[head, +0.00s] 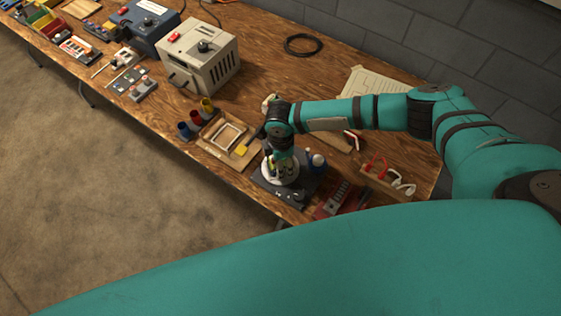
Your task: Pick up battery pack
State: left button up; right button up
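I cannot pick out a battery pack with certainty in the head view. My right arm reaches in from the right over the wooden workbench (265,75). My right gripper (280,172) points down over a pale round piece (292,181) on a dark base (307,194) near the bench's front edge. The fingers are small and partly hidden by the wrist, so I cannot tell whether they are open, shut or touching anything. My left gripper is out of view.
A wooden tray (212,149) and small coloured cups (194,117) are left of the gripper. A red tool or case (340,202) and a holder with red-handled pliers (386,183) are right. A beige unit (198,58), a blue unit (143,27) and a black cable coil (303,45) stand farther back.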

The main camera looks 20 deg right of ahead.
jog(key=c, duration=1.1)
grip_shut()
jog(key=shift+r, duration=0.1)
